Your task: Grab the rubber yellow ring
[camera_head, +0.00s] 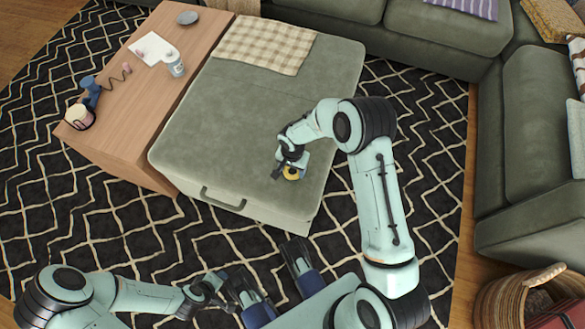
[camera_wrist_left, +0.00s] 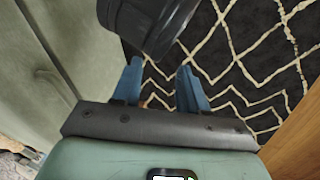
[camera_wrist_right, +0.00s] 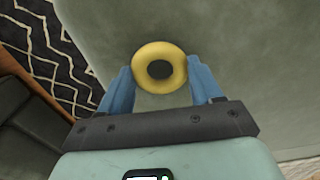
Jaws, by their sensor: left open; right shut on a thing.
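The yellow rubber ring (camera_wrist_right: 160,87) is held upright-facing the camera between the two blue fingers of my right gripper (camera_wrist_right: 160,75) in the right wrist view. My right gripper is shut on the ring. Whether the ring still touches the ottoman is hard to tell. My left gripper (camera_wrist_left: 159,66) is open, with nothing between its fingers, low in front of the ottoman.
A wooden table (camera_head: 135,105) left of the ottoman holds a white bottle (camera_head: 174,66), paper and a blue object. A checked cloth (camera_head: 265,44) lies at the ottoman's back. Green sofas stand behind and right. A basket (camera_head: 510,300) stands at lower right on the floor.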

